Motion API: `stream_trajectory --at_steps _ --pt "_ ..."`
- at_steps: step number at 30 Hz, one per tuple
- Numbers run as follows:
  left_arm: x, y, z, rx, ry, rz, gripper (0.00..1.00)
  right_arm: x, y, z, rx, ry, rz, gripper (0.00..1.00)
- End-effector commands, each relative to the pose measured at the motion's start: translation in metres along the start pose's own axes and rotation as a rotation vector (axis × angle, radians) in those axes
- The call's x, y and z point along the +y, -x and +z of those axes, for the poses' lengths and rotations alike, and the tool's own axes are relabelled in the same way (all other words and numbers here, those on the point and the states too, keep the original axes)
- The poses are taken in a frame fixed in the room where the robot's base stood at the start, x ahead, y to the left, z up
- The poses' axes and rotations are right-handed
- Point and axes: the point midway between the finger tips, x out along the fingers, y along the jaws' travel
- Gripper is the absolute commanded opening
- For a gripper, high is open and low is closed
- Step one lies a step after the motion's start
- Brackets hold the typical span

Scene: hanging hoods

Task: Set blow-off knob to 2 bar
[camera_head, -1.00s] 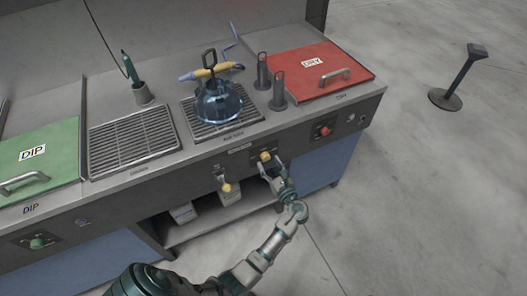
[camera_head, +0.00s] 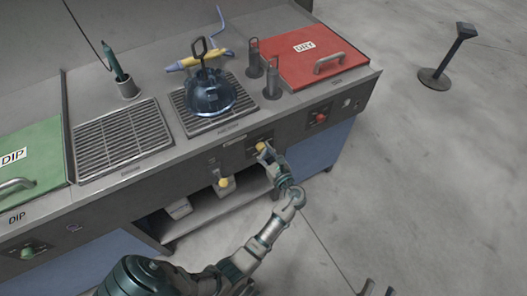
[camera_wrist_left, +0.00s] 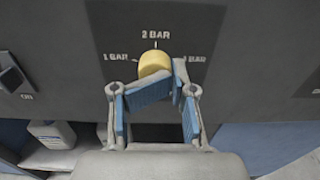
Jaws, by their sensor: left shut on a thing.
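The yellow blow-off knob (camera_wrist_left: 154,63) sits on the dark front panel, below the "2 BAR" label (camera_wrist_left: 155,35) and between "1 BAR" and another BAR label. In the head view the knob (camera_head: 261,147) is on the bench front below the grate. My left gripper (camera_wrist_left: 155,88) is shut on the knob, its blue-padded fingers at the knob's lower part. It also shows in the head view (camera_head: 266,156). No pointer on the knob can be made out.
A second yellow knob (camera_head: 223,183) is left of my left gripper. A red lid (camera_head: 310,57) and a red button (camera_head: 320,117) are to the right. The floor at right is clear around a post (camera_head: 447,62).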

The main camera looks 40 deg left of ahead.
Motion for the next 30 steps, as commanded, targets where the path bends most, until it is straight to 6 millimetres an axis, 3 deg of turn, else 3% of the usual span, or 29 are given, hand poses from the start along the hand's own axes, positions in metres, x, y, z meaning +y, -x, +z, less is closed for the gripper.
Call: stream_trajectory --at_steps 1,22,30 --pt "0.0088 -0.0032 -0.0057 0.006 -0.01 0.026 0.0 0.0003 0.0004 0.0012 -0.001 0.0 0.0 0.4" --pt "0.0122 0.0014 -0.0034 0.002 -0.006 0.031 0.0 0.0015 0.0007 0.0015 -0.004 0.004 -0.001 0.4" --pt "0.0125 0.0011 -0.0023 -0.002 0.068 0.031 0.0 0.0011 0.0001 0.0036 -0.022 0.004 -0.002 0.4"
